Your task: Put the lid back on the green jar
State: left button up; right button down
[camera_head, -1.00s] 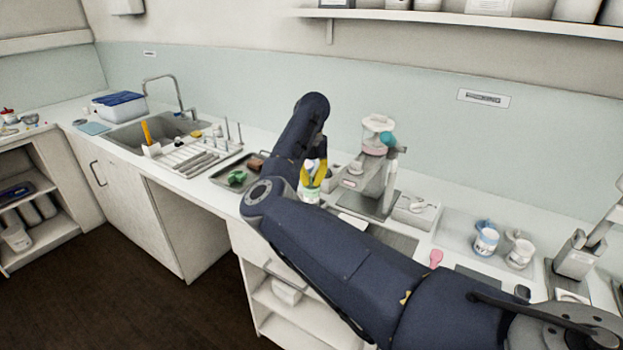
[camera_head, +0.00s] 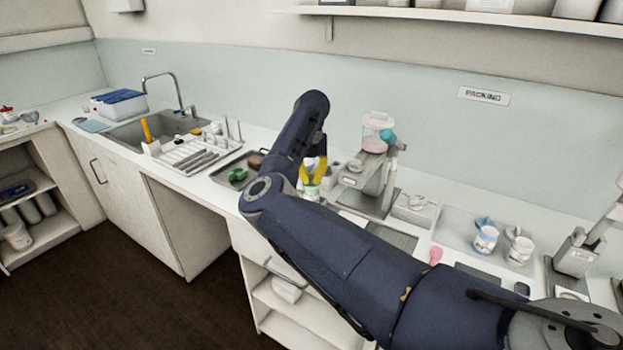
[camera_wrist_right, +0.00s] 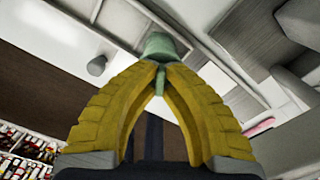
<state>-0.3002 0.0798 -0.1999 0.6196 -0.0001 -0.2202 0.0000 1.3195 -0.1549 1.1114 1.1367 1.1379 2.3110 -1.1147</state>
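My right gripper (camera_head: 313,180), with yellow fingers, points down over the counter, left of the grey mill. In the right wrist view its fingertips (camera_wrist_right: 160,72) close around the thin stem of a grey-green piece (camera_wrist_right: 159,44), which looks like the lid held by its knob. In the head view a small pale green and white thing (camera_head: 311,192), likely the green jar, shows right at the fingertips. My arm partly hides it, and I cannot tell whether lid and jar touch. My left gripper is not in view.
The mill (camera_head: 368,180) with its clear hopper stands close right of my right gripper. Blue-marked mugs (camera_head: 486,240) stand farther right.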

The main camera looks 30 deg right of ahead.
jog(key=shift+f, duration=0.55)
dwell(1.8)
jog(key=c, duration=0.9)
grip_release()
jog(key=shift+r, duration=2.25)
grip_shut()
